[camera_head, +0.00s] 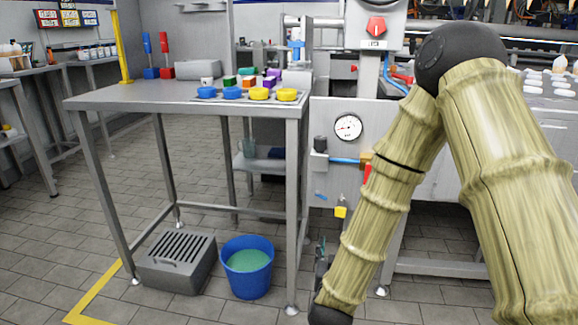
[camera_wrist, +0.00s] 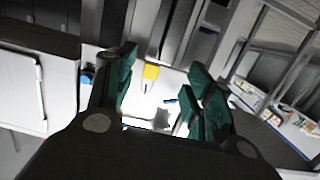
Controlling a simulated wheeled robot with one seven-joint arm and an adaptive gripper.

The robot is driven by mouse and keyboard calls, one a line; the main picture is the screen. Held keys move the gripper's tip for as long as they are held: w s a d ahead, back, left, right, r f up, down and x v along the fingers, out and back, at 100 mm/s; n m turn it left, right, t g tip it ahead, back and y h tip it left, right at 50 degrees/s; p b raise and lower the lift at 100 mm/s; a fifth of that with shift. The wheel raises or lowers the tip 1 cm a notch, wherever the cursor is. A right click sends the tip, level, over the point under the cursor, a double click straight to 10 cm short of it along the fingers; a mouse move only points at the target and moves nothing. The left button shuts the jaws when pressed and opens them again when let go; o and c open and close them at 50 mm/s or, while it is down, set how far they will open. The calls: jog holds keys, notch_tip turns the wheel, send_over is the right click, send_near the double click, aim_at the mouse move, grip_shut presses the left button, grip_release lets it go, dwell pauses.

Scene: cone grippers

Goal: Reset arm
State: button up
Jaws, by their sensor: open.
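Beyond the gap a yellow object (camera_wrist: 151,72) shows against a pale panel. In the head view my arm fills the right side, bent at a black joint near the top.
A grey metal table (camera_head: 130,98) stands left of my arm, with blue and yellow round pieces and coloured blocks on it. Below are a blue bucket (camera_head: 247,284) and a grey crate (camera_head: 160,275). A gauge (camera_head: 347,127) sits on a panel close to my forearm.

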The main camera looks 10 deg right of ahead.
jog(key=s+f+n+g+y, duration=0.1)
jog(key=s+f+g, duration=0.3)
jog(key=f, duration=0.5)
jog(key=s+f+g+y, duration=0.1)
jog(key=s+f+y, duration=0.1)
jog(key=s+f, duration=0.5)
jog(key=s+f+n+g+y, duration=0.1)
jog(key=s+f+g, duration=0.3)
jog(key=f, duration=0.6)
jog(key=s+d+f+g, duration=0.1)
jog(key=s+f+g, duration=0.15)
jog(key=s, duration=0.45)
jog(key=s+d+f+n+g, duration=0.15)
jog(key=s+f, duration=0.25)
jog(key=s, duration=0.4)
jog(key=s+d+f+m+g, duration=0.1)
jog(key=s+f+g, duration=0.1)
jog(key=s+f, duration=0.35)
notch_tip(320, 180, up, 40)
jog(key=s+p, duration=0.2)
jog(key=p, duration=3.5)
jog(key=shift+s+f+g+y+p, duration=0.2)
jog(key=shift+g+y+p, duration=0.1)
jog(key=shift+y+p, duration=0.1)
jog(key=shift+d+n, duration=0.1)
jog(key=shift+n, duration=0.15)
